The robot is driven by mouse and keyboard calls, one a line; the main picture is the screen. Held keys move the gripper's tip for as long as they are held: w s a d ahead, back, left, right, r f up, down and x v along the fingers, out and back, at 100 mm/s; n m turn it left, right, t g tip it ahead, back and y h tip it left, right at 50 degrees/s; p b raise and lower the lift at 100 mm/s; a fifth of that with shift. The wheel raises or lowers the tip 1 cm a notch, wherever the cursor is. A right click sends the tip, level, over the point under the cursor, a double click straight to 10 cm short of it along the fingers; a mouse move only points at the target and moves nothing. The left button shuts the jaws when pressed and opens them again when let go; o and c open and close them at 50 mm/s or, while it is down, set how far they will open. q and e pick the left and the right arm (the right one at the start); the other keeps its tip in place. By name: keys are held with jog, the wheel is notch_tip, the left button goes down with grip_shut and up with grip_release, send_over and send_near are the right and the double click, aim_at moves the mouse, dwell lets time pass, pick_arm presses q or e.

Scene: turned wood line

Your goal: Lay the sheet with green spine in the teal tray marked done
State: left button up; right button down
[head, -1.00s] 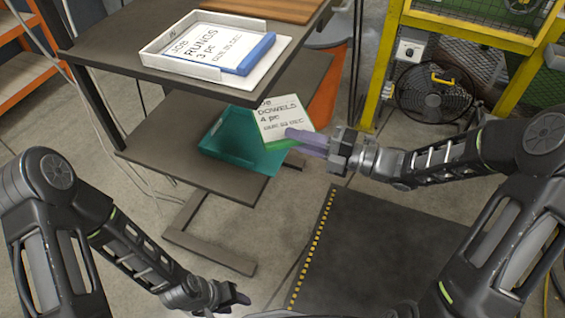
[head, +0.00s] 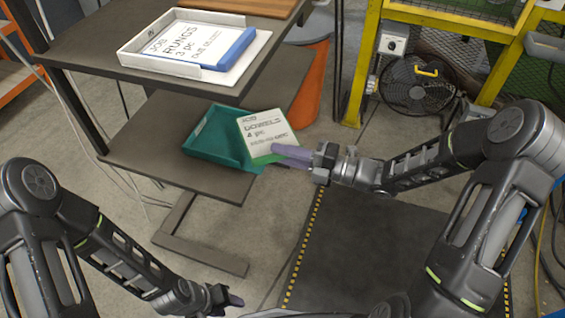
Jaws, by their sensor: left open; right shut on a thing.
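The sheet with green spine (head: 262,128) reads "JOB DOWELS 4 pc". My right gripper (head: 285,155) is shut on its green edge and holds it tilted over the right side of the teal tray. The teal tray (head: 205,148) sits on the lower shelf; its right part is hidden behind the sheet, and no marking on it can be read. I cannot tell whether sheet and tray touch. My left gripper (head: 234,300) is open and empty, low at the bottom of the view, away from the shelves.
On the upper shelf (head: 110,62) a white tray (head: 150,62) holds a sheet with blue spine (head: 232,50) reading "RUNGS 3 pc". The upper shelf overhangs the lower shelf (head: 140,155). A black mat (head: 390,250) lies on the floor; a fan (head: 418,85) stands behind.

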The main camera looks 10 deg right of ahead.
jog(key=shift+f+b, duration=0.3)
jog(key=shift+f, duration=1.55)
jog(key=shift+f, duration=0.1)
jog(key=shift+f+b, duration=0.15)
jog(key=shift+b, duration=0.15)
jog(key=c, duration=1.4)
grip_release()
jog(key=shift+o, duration=0.2)
jog(key=v, duration=1.2)
jog(key=shift+r+p, duration=0.25)
jog(key=shift+p, duration=0.15)
jog(key=shift+c, duration=0.5)
